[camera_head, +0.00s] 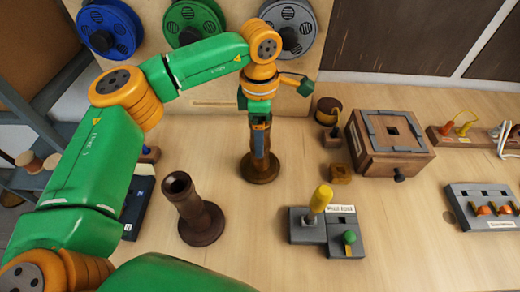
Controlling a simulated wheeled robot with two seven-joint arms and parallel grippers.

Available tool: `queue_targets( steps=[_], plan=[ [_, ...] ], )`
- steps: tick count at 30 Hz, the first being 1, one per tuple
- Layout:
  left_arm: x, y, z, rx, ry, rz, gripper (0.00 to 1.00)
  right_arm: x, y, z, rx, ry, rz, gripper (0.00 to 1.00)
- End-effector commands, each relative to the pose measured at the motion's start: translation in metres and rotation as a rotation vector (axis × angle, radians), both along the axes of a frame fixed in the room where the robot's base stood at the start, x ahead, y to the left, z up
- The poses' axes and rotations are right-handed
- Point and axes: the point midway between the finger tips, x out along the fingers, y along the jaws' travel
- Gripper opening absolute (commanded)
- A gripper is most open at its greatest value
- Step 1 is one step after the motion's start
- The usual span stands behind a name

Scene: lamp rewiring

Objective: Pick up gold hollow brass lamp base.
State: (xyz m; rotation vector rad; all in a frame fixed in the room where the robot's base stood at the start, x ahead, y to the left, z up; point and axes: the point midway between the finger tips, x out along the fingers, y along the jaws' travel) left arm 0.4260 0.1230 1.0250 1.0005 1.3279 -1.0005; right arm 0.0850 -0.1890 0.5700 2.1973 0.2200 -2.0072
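A brown, bronze-toned lamp base (260,168) with a round foot stands upright on the table near the middle. My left gripper (259,128) points down at the top of its stem, and the fingers overlap the upper stem in the view. Whether they touch or grip it I cannot tell. A second, darker hollow lamp base (194,210) stands to the left and nearer, its open top facing up. Neither base looks clearly gold. My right gripper is not in view.
A backboard carries blue (106,28), green (193,22) and grey (290,25) spools. A wooden box (388,142) stands right of the middle. A grey fixture with a yellow-handled tool (320,200) lies nearer, and a grey switch panel (484,207) far right. The front right table is clear.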

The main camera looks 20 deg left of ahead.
Motion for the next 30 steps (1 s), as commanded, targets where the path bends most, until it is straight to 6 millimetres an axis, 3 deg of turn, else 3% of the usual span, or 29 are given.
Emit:
queue_targets(
  steps=[1, 11, 24, 30],
  plan=[
    [0.000, 0.000, 0.000, 0.000, 0.000, 0.000, 0.89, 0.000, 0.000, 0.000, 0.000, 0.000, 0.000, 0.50],
    [0.000, 0.000, 0.000, 0.000, 0.000, 0.000, 0.00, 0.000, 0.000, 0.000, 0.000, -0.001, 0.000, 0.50],
    [0.001, 0.000, 0.002, 0.000, -0.002, 0.000, 0.00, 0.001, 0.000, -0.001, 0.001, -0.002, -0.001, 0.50],
    [0.001, -0.001, 0.015, -0.002, -0.004, 0.000, 0.00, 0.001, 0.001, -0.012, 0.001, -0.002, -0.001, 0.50]
  ],
)
